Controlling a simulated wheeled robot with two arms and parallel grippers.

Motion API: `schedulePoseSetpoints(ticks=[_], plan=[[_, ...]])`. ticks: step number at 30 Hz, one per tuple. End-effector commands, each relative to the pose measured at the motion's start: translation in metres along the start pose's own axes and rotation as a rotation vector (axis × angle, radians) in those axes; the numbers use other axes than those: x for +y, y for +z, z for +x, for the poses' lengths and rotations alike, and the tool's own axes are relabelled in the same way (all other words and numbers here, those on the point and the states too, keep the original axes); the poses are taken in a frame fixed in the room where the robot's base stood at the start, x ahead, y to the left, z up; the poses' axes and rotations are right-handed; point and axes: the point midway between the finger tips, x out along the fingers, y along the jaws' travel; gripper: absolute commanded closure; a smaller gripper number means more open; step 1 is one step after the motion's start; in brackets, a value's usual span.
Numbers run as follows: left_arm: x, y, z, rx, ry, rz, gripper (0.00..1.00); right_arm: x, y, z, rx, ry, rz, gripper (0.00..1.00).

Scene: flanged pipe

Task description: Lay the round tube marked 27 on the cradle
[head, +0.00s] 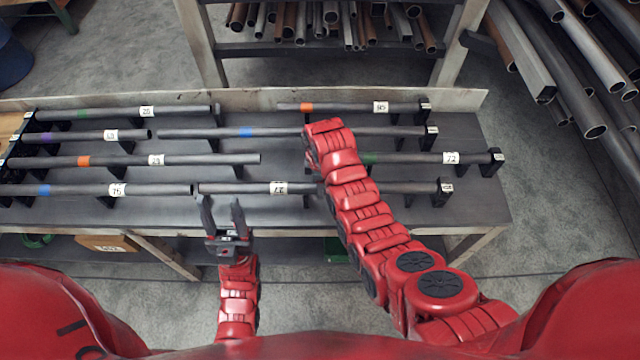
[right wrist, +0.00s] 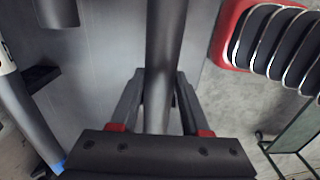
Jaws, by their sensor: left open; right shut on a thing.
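The round tube marked 27 (head: 240,187) runs along the front row of the bench, its tag upside down. Its left part shows clear; my right arm covers its middle. In the right wrist view a grey tube (right wrist: 167,40) passes between the fingers of my right gripper (right wrist: 160,95), which is shut on it. In the head view the right gripper's fingers are hidden. A black cradle bracket (head: 443,197) stands at the tube's right end; whether the tube rests in it I cannot tell. My left gripper (head: 222,207) is open and empty, just in front of the tube's left part.
The tube marked 75 (head: 150,190) ends close to the held tube's left end. More tubes lie in rows behind, including one marked 72 (head: 415,158) and one with a blue band (head: 200,133). A pipe rack (head: 340,48) stands behind the bench.

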Motion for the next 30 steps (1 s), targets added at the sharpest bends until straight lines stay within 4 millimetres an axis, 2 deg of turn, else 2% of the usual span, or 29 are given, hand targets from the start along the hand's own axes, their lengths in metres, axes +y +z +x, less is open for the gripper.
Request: schedulePoseSetpoints(ticks=[7, 8, 13, 14, 23, 30], plan=[[0.000, 0.001, -0.004, 0.000, 0.000, 0.000, 0.50, 0.001, 0.000, 0.004, 0.001, 0.002, 0.000, 1.00], [0.000, 0.001, -0.003, 0.000, 0.000, 0.000, 0.50, 0.001, 0.000, 0.004, 0.001, 0.002, 0.000, 0.52], [0.000, 0.001, -0.003, 0.000, 0.000, 0.000, 0.50, 0.001, 0.000, 0.004, 0.001, 0.002, 0.000, 0.21], [0.000, 0.001, -0.003, 0.000, 0.000, 0.000, 0.50, 0.001, 0.000, 0.004, 0.001, 0.001, 0.000, 0.19], [0.000, 0.001, -0.004, 0.000, 0.000, 0.000, 0.50, 0.000, 0.000, 0.004, 0.000, 0.001, 0.000, 0.19], [0.001, 0.002, -0.013, 0.000, 0.000, 0.000, 0.50, 0.002, -0.001, -0.014, 0.002, 0.005, 0.000, 0.19]])
